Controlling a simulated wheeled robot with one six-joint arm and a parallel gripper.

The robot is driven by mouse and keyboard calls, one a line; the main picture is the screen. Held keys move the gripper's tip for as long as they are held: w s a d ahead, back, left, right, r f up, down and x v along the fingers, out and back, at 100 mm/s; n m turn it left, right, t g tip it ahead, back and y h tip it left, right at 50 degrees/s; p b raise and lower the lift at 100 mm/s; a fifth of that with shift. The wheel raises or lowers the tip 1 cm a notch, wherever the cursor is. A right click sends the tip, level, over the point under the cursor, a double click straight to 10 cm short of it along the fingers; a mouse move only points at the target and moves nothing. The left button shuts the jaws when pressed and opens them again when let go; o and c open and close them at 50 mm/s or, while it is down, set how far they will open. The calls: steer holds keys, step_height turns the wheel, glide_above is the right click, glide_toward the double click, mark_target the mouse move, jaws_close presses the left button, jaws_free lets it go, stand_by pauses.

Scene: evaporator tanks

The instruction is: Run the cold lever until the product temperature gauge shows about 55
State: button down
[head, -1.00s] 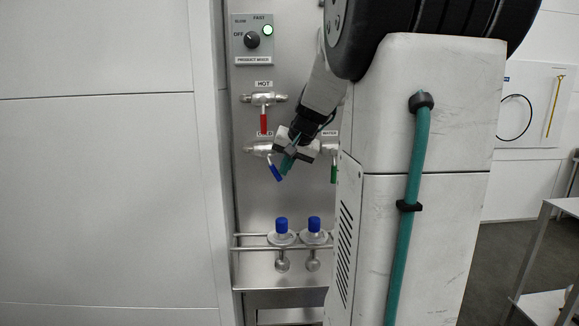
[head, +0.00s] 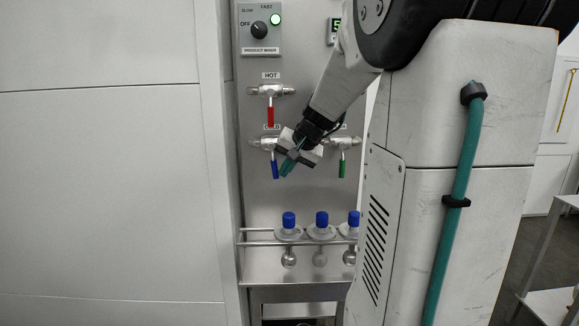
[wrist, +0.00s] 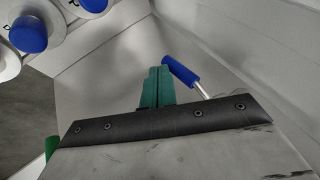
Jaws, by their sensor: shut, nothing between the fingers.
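My gripper (head: 287,168), with teal fingers, is shut and empty just right of the blue handle. In the wrist view the shut fingers (wrist: 156,88) are beside the blue handle (wrist: 182,71); I cannot tell if they touch.
The red hot lever (head: 270,116) hangs down above. A green lever (head: 342,168) hangs down to the right of my gripper.

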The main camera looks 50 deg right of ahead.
steer(key=shift+w+a+f, duration=0.15)
stand_by(0.6)
steer(key=s+d+r, duration=0.3)
steer(key=s+r, duration=0.4)
steer(key=s, duration=0.3)
steer(key=shift+s+d, duration=0.35)
steer(key=shift+d, duration=0.05)
